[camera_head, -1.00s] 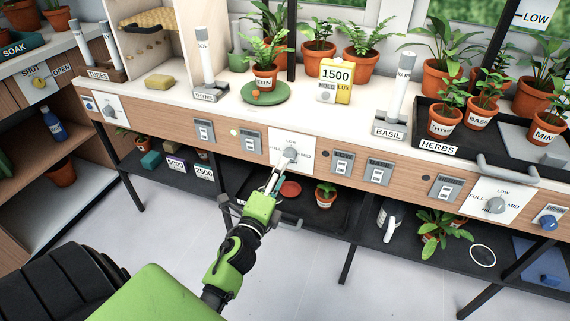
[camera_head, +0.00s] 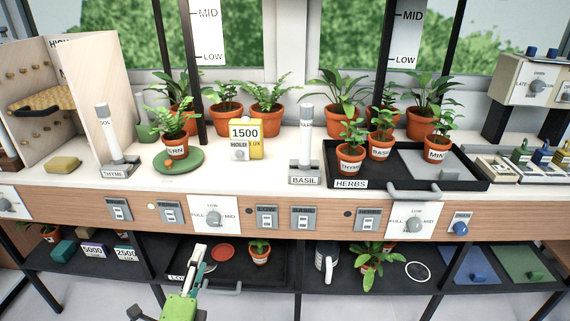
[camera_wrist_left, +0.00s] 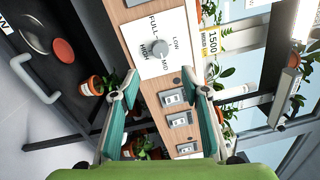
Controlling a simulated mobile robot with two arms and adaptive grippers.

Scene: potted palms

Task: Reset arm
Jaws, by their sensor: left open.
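My left gripper (camera_head: 196,262) is green with pale fingers, low in the head view in front of the bench, below the white dial plate (camera_head: 233,205). Its two teal-lined fingers (camera_wrist_left: 163,90) stand wide apart in the left wrist view, with nothing between them. The grey dial knob (camera_head: 214,219) on that plate is clear of the fingers, and it also shows ahead of them in the left wrist view (camera_wrist_left: 155,48). My right gripper is not in view.
The bench front carries several grey switches (camera_head: 267,218) and another dial plate (camera_head: 413,220). Above stand potted plants, a yellow lux meter (camera_head: 245,138) and a black HERBS tray (camera_head: 365,184) with a protruding handle. The lower shelf holds a black tray with a handle (camera_head: 222,287).

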